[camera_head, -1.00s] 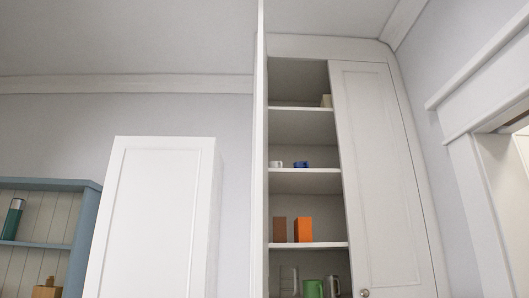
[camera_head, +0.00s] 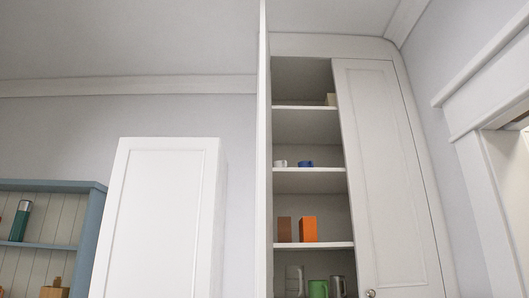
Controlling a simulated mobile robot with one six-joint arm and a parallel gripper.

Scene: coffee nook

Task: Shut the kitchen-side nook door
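A tall white built-in cupboard stands right of centre in the head view. Its left door (camera_head: 262,150) stands open and shows nearly edge-on as a thin white upright strip. Its right door (camera_head: 390,180) is shut, with a round knob (camera_head: 370,293) at the bottom of the picture. The open left half shows shelves with cups, an orange box (camera_head: 308,229), a brown box (camera_head: 284,229) and a green mug (camera_head: 318,288). The frames do not show which door is the kitchen-side one. My gripper is not in view.
A white panelled cabinet or door (camera_head: 160,215) stands left of the open door. A blue shelf unit (camera_head: 90,240) with a green flask (camera_head: 20,221) is at the far left. A white door frame (camera_head: 470,140) is at the right edge. The floor is out of view.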

